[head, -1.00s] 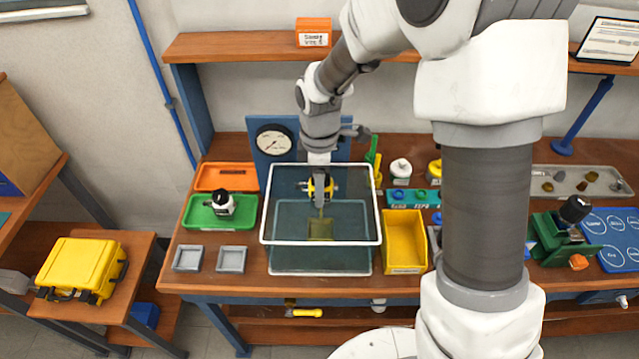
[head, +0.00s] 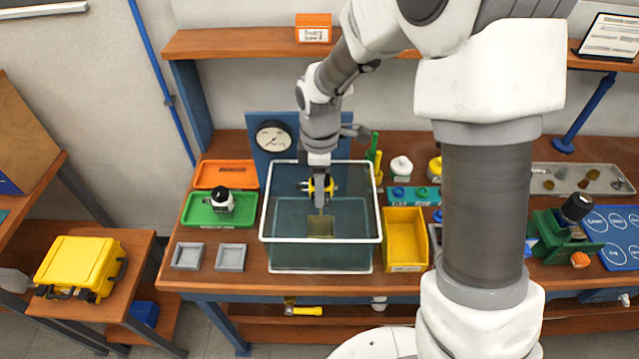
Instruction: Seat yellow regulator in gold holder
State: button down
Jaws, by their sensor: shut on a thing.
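My gripper (head: 320,190) points down inside the upper part of the clear tank (head: 262,226) in the middle of the bench. It is shut on the yellow regulator (head: 333,187), whose yellow and dark ends show on either side of the fingers. The fingers hide its middle. The gold holder (head: 320,228) is a small square block low in the tank, seen through the bluish contents. The regulator is above and behind it in the picture, apart from it. A thin stem seems to hang below the fingers, but it is too small to tell what it is.
The tank's white rim (head: 262,238) surrounds my gripper. A gauge panel (head: 274,138) stands behind. A green tray (head: 190,212) with a black-and-white part is at left, with two grey trays (head: 187,257) in front. A yellow bin (head: 404,240) stands close on the right.

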jog(key=shift+f+b, duration=3.1)
jog(key=shift+f, duration=1.2)
dwell(3.7)
